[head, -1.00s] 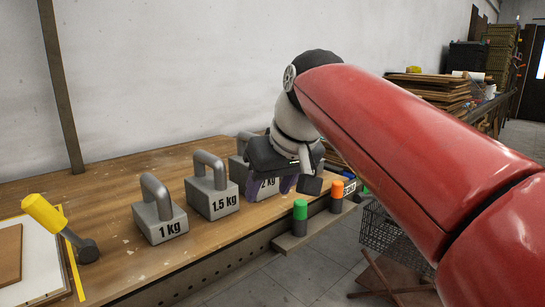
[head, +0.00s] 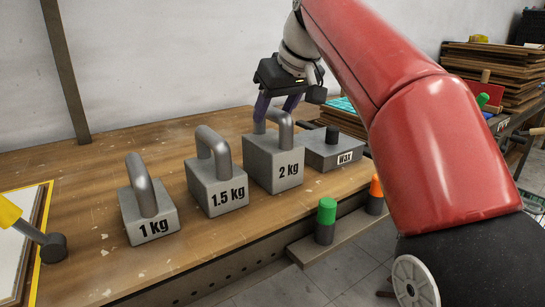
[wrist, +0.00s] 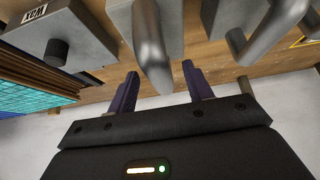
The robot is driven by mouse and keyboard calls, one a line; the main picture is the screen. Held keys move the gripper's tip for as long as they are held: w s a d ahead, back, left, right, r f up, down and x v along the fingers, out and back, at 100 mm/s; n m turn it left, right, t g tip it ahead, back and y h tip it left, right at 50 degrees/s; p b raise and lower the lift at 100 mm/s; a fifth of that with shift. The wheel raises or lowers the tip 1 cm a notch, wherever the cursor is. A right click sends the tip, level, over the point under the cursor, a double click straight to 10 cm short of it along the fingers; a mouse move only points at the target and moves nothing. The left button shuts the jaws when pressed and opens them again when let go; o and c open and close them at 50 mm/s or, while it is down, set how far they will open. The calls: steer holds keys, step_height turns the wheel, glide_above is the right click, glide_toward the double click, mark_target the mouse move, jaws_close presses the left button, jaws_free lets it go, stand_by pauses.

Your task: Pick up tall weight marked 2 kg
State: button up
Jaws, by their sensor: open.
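The 2 kg weight (head: 275,168) is a grey metal block with a looped handle, standing upright on the wooden bench. My gripper (head: 276,112) is open at its handle, fingers pointing down. The similar 1.5 kg weight (head: 217,190) stands just to the left, and the smaller 1 kg weight (head: 150,222) farther left.
A grey box with a label reading WAX (head: 335,152) and a dark knob sits close right of the 2 kg weight. A green-topped cylinder (head: 326,222) and an orange-topped one (head: 376,195) stand on a lower ledge. A yellow-handled tool (head: 22,225) lies left.

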steer(key=x, duration=0.2)
steer(key=shift+w+f, duration=0.1)
steer(key=shift+f, duration=0.15)
steer(key=shift+c, duration=0.4)
jaws_close()
steer(key=shift+r, duration=0.1)
stand_by(0.6)
steer(key=shift+r, duration=0.2)
